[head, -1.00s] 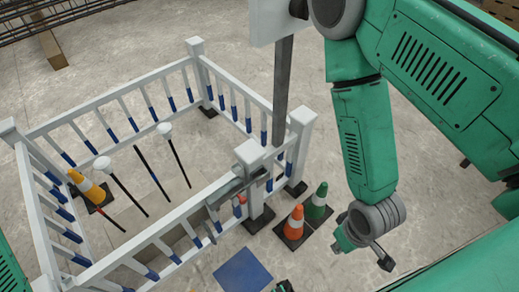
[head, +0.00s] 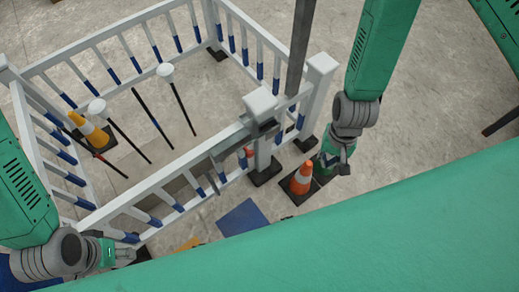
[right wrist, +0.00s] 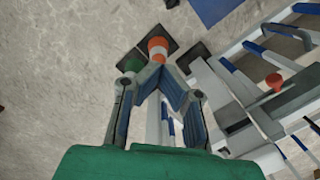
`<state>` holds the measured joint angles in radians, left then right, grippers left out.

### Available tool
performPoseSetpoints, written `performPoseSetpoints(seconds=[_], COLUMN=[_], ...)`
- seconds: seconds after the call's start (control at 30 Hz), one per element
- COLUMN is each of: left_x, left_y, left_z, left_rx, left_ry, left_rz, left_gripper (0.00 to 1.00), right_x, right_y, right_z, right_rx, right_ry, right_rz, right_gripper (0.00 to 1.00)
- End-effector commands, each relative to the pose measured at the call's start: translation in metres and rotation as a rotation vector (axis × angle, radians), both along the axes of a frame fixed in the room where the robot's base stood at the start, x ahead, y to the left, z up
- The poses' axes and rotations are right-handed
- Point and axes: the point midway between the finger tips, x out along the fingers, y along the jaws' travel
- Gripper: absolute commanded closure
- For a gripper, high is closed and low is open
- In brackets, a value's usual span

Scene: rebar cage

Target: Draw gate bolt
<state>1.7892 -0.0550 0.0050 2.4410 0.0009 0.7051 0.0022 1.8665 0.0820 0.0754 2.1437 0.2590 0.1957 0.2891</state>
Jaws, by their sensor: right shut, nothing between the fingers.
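The white gate (head: 165,178) has blue-tipped bars and meets a white post (head: 262,115). A grey bolt assembly (head: 228,143) lies along its top by the post. A small red knob (head: 249,152) shows there, and the knob also shows in the right wrist view (right wrist: 273,80). My right gripper (head: 338,168) hangs to the right of the post, by the cones and apart from the bolt. In the right wrist view its fingers (right wrist: 161,72) meet at the tips, empty. My left gripper (head: 125,256) is low at the left, outside the gate; its finger opening is unclear.
An orange cone (head: 301,178) stands right of the post; a green cone (right wrist: 133,64) is beside it, partly hidden. A blue mat (head: 244,217) lies before the gate. White-capped rods (head: 178,98) and a yellow cone (head: 90,130) are inside the fence. Floor at the right is open.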

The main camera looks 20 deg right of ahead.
Motion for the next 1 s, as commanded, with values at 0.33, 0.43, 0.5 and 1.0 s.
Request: performPoseSetpoints(seconds=[0.33,0.43,0.5,1.0], left_x=[0.0,0.0,0.0,0.0], left_y=[0.001,0.001,0.001,0.001], left_z=[-0.055,-0.057,-0.057,-0.066], left_rx=[0.0,0.0,0.0,0.0], left_ry=[0.0,0.0,0.0,0.0], left_rz=[0.001,0.001,0.001,0.0], left_gripper=[0.6,0.6,0.6,0.6], right_x=[0.139,0.152,0.154,0.15], right_y=[0.055,0.06,0.062,0.074], right_z=[0.013,0.023,0.026,0.006], right_rx=[0.339,0.383,0.392,0.39], right_ry=[0.215,0.245,0.254,0.256], right_rz=[-0.712,-0.764,-0.775,-0.77], right_gripper=[1.0,1.0,1.0,1.0])
